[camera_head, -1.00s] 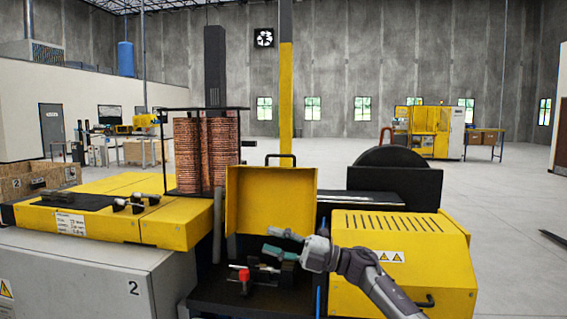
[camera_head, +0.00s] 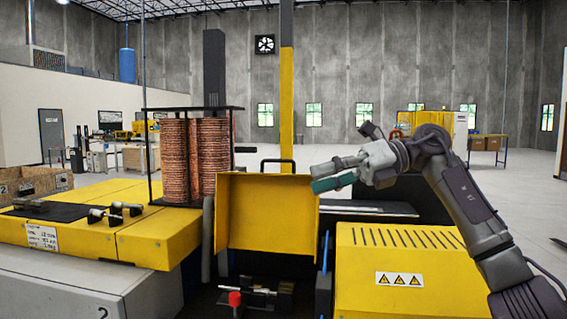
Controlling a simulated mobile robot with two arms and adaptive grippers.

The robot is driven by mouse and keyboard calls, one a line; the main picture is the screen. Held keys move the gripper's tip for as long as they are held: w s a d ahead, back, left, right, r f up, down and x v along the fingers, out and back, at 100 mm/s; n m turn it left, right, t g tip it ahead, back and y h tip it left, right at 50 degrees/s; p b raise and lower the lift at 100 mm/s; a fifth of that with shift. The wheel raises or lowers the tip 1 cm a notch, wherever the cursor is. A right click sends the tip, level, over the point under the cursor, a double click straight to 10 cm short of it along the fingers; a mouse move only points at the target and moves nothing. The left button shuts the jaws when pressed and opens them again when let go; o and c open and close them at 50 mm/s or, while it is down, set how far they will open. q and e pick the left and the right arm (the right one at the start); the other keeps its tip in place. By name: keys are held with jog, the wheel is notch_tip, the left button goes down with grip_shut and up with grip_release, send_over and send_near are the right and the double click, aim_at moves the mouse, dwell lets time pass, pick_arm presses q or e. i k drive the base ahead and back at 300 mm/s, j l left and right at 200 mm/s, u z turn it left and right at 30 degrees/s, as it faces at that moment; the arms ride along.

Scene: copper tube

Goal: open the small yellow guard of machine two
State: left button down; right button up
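The small yellow guard (camera_head: 267,213) of the machine in front of me stands upright and open, its inner side facing me. A black handle (camera_head: 279,162) is on its top edge. Below it, the opened space shows a red knob (camera_head: 235,299) and metal fittings (camera_head: 262,292). My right gripper (camera_head: 328,177), with a grey finger and a teal part, is in the air by the guard's upper right corner. Whether it touches the guard is unclear, and no held object shows. The gap between its fingers is not clear. My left gripper is not in view.
A yellow slotted cover (camera_head: 398,270) stands right of the opening. Yellow machine covers (camera_head: 95,235) carrying metal parts lie on the left. Copper coils (camera_head: 190,158) in a black frame and a yellow post (camera_head: 286,100) rise behind. Open floor lies to the far right.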

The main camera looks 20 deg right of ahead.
aim_at(278, 213)
jog(key=i+l, duration=1.15)
jog(key=i, duration=0.25)
